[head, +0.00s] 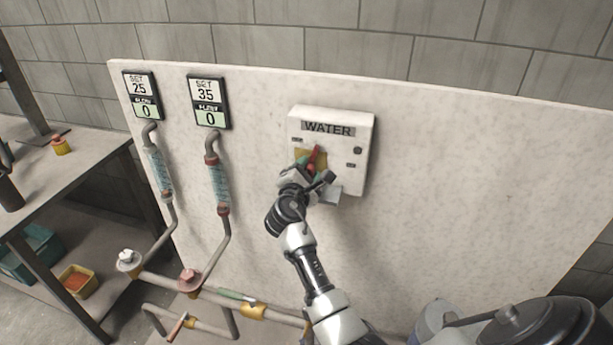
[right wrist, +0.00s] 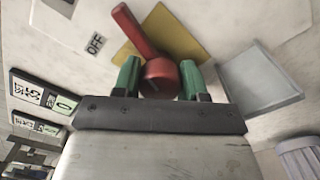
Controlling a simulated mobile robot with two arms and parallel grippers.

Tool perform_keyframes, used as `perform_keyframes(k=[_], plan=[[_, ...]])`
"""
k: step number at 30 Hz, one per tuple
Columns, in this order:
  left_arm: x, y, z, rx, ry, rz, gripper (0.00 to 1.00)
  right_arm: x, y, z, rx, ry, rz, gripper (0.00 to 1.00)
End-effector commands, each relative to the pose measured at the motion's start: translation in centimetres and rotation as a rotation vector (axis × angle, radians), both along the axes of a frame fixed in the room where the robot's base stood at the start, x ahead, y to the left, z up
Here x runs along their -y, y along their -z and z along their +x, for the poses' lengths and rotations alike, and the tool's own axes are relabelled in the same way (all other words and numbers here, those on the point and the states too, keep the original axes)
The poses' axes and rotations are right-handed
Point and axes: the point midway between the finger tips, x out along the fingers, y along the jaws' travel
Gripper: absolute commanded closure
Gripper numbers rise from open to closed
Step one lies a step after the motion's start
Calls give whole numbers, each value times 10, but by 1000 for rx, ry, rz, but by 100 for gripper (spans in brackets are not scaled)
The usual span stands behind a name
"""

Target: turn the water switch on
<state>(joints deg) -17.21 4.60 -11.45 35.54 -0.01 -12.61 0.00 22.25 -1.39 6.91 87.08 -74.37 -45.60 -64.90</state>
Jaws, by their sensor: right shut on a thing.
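The water switch box (head: 361,131) is a white box labelled WATER on the pale wall panel. Its red lever (head: 317,154) stands over a yellow plate, tilted up and slightly to the right in the head view. My right gripper (head: 308,168) is at the box front, in front of the lever's lower part. In the right wrist view my right gripper's green fingers (right wrist: 158,79) are on both sides of the lever's red round hub (right wrist: 160,77), shut on it. The red lever (right wrist: 132,31) points up and left there, near an OFF label (right wrist: 96,44). My left gripper is not in view.
Two displays, one reading SET 25 (head: 141,97) and one SET 35 (head: 208,101), each show 0. Tubes, pipes and valve knobs (head: 191,280) run below them. A grey flap (right wrist: 262,80) is beside the gripper. A shelf table (head: 62,177) stands at left. The panel's right side is bare.

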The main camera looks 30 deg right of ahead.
Motion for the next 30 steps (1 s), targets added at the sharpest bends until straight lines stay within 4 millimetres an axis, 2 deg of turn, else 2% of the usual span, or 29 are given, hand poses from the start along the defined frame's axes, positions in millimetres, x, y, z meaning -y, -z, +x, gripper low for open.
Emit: perform_keyframes(k=[1,30], plan=[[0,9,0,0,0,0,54,0,4,0,34,2,28,82],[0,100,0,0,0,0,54,0,5,0,732,2,626,82]])
